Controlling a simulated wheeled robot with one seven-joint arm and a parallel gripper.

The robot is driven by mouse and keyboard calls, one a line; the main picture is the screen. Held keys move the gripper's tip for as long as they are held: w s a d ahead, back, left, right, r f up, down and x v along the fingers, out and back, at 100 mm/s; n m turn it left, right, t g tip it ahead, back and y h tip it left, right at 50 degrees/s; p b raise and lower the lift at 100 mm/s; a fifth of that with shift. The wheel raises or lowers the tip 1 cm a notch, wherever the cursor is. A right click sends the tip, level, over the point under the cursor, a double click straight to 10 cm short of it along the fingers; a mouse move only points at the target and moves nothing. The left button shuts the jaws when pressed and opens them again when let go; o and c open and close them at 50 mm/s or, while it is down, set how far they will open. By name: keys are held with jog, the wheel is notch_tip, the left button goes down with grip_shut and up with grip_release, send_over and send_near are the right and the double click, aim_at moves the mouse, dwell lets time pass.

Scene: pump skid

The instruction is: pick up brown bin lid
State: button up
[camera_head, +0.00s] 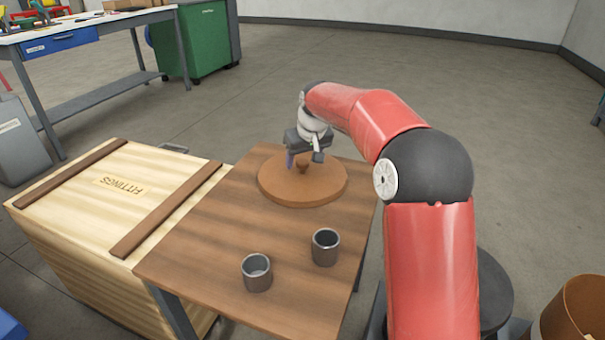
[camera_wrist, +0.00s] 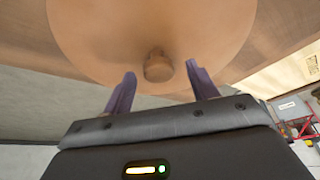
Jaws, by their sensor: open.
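The brown bin lid (camera_head: 325,191) is a round flat disc with a small knob on top. It lies on the far part of a brown wooden table (camera_head: 200,248). My gripper (camera_head: 303,162) is above the lid, close to its knob. In the wrist view the lid (camera_wrist: 150,25) fills the upper middle, and its knob (camera_wrist: 158,66) shows just beyond the fingertips. The two purple fingers of my gripper (camera_wrist: 161,73) are apart, one to each side of the knob's line, with nothing between them.
Two grey metal cups (camera_head: 257,272) (camera_head: 325,247) stand on the near part of the table. A wooden crate marked FITTINGS (camera_head: 140,195) stands against the table's left side. A brown round bin (camera_head: 575,315) is at the lower right. Open floor lies behind the table.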

aim_at(303, 161)
jog(key=shift+x, duration=0.9)
jog(key=c, duration=1.1)
jog(key=shift+r, duration=0.1)
notch_tip(303, 161, up, 20)
jog(key=p, duration=0.3)
jog(key=shift+p, duration=0.35)
